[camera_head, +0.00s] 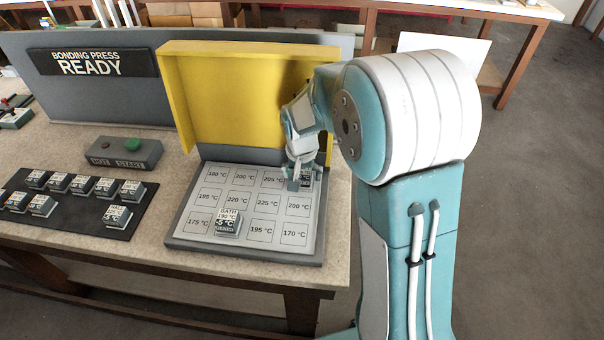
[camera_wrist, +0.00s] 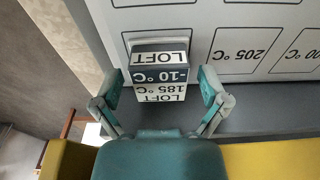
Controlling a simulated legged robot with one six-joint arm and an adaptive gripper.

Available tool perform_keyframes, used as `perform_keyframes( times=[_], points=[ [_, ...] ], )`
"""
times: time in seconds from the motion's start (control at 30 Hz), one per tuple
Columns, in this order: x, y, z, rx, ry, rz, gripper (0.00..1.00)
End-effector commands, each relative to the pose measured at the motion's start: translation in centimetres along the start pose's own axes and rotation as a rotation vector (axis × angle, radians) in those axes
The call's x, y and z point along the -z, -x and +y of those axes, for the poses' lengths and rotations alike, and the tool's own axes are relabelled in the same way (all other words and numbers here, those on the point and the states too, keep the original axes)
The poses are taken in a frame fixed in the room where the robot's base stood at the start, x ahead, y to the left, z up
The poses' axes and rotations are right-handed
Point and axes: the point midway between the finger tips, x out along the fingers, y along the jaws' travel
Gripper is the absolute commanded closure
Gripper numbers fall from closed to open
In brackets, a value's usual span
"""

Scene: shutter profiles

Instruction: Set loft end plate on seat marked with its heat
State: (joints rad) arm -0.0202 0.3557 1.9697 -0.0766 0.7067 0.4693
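The loft end plate (camera_wrist: 159,72) is a small dark block with white labels reading "LOFT", "185 °C" and "-10 °C". It is upright on or just over the far-right seat of the grey seat board (camera_head: 180,232), and shows partly in the head view (camera_head: 304,182). That seat's own marking is hidden by the block. My gripper (camera_wrist: 161,101) is open, one finger on each side of the block with gaps visible. In the head view my gripper (camera_head: 299,172) is low over this corner. Visible seats include 175, 180, 195, 200, 205, 220, 225 and 170 °C.
A bath end plate (camera_head: 228,222), marked 190 °C and -5 °C, stands in the front row. A yellow press lid (camera_head: 225,95) rises close behind the board. More blocks stand on a dark tray (camera_head: 70,222) at left, beside a button box (camera_head: 124,152). The sign reads "BONDING PRESS READY".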

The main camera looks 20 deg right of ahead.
Motion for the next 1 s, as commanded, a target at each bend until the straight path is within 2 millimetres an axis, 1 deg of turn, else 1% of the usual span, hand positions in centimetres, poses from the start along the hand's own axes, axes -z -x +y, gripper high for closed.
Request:
perform_keyframes(
  times=[0.27,0.37,0.47,0.8,0.9,1.0],
  points=[
    [0.0,0.0,0.0,0.000,0.000,0.000,0.03],
    [0.1,0.4,0.0,0.001,0.000,0.002,0.03],
    [0.1,1.7,0.0,0.002,0.000,0.004,0.03],
    [0.1,8.7,-0.1,0.002,0.001,0.005,0.03],
    [0.1,10.4,0.0,0.001,0.001,0.003,0.03],
    [0.1,11.5,0.0,0.001,0.000,0.002,0.03]
  ],
)
